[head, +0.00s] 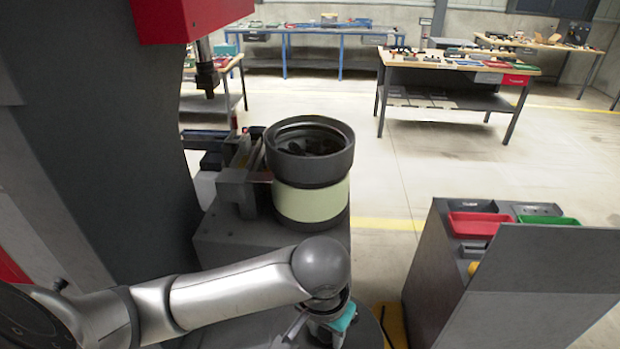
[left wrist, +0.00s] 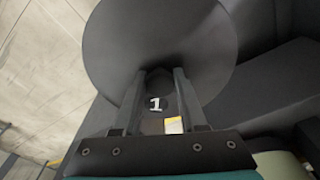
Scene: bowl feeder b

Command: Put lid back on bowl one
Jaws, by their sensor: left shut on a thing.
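The bowl (head: 311,170) is a dark, open-topped cylinder with a pale green band, standing upright on a grey block; dark shapes show inside. My left gripper (head: 332,318) is low in front of the bowl, at the bottom of the head view and mostly hidden by my wrist. In the left wrist view my left gripper (left wrist: 162,78) is shut on the lid (left wrist: 158,35), a dark grey round disc. A white "1" shows between the fingers. The part between the fingertips is mostly hidden. The lid is apart from the bowl. My right gripper is not in view.
A grey stand with a red tray (head: 478,224) and a green tray (head: 547,219) is at the right. A dark machine column and a clamp-like fixture (head: 240,188) stand left of the bowl. Workbenches (head: 455,65) are far behind, with open floor between.

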